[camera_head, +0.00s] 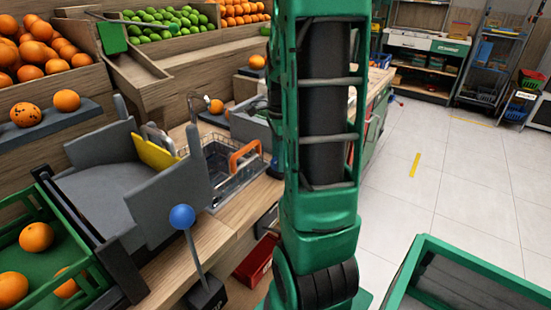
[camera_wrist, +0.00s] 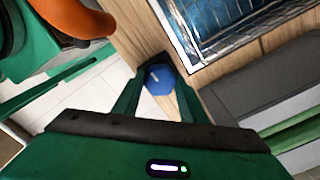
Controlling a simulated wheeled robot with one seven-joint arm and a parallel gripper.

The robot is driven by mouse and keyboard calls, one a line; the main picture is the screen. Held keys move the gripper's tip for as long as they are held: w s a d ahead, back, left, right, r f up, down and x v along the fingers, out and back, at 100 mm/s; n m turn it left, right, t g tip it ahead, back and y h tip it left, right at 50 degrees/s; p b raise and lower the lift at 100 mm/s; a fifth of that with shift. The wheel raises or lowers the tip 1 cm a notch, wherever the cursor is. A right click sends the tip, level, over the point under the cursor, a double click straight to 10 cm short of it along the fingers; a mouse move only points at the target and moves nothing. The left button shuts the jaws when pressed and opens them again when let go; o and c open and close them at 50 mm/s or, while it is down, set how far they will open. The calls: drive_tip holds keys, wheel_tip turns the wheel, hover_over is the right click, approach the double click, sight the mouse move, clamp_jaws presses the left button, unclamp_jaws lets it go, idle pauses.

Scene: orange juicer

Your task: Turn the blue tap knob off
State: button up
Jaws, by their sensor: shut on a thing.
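The blue tap knob (camera_wrist: 160,79) shows in the wrist view, faceted with a small pale mark on top. It sits between the two fingers of my gripper (camera_wrist: 158,85), at the wooden counter's edge. The fingers are shut on it. An orange arched handle or spout (camera_head: 243,158) stands by the sink (camera_head: 222,182), left of my arm. Whether it belongs to the tap I cannot tell.
A blue ball-topped lever (camera_head: 182,217) stands at the counter's front. A grey bin (camera_head: 110,195) and a green crate of oranges (camera_head: 35,270) are at the left. A green-rimmed container (camera_head: 430,250) is at the lower right. The tiled floor (camera_head: 440,170) at the right is largely clear.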

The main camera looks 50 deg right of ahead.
drive_tip(key=shift+w+m, duration=0.25)
drive_tip(key=shift+m, duration=0.25)
drive_tip(key=o, duration=1)
drive_tip(key=shift+o, duration=0.3)
drive_tip(key=shift+s, duration=0.1)
drive_tip(key=shift+r, duration=0.1)
wheel_tip(320, 180, up, 11)
drive_tip(key=shift+f, duration=0.2)
